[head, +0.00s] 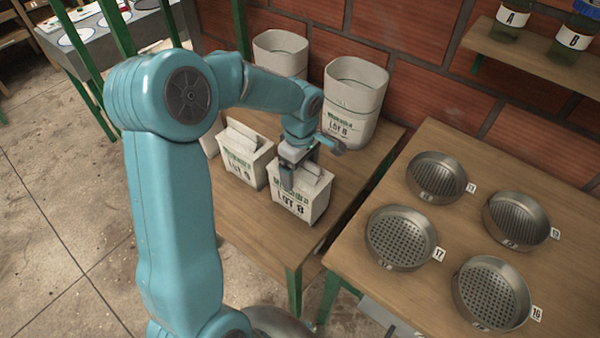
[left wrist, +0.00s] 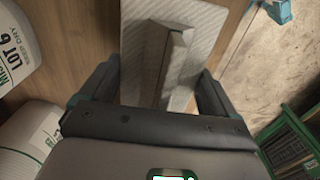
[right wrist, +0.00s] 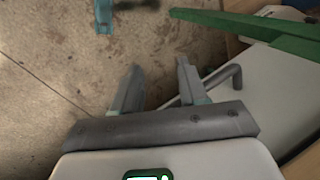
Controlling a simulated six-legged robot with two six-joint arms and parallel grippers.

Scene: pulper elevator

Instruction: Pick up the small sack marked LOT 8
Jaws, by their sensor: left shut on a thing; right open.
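The small sack marked LOT 8 (head: 292,207) stands upright on a low wooden table in the head view. My left gripper (head: 297,174) is over its top, shut on the raised top fold. In the left wrist view the pale sack (left wrist: 205,20) fills the space below the gripper, and its fold lies between the two fingers (left wrist: 158,85). The marking is hidden there. My right gripper (right wrist: 159,72) is open and empty in the right wrist view, above the floor; it is not seen in the head view.
A small sack marked LOT 9 (head: 236,168) stands close at left. Two tall open sacks (head: 352,92) (head: 282,52) stand behind. A second table (head: 400,297) at right holds several metal sieves (head: 397,240). A brick wall (head: 440,105) closes the back. Floor (head: 50,250) is clear at left.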

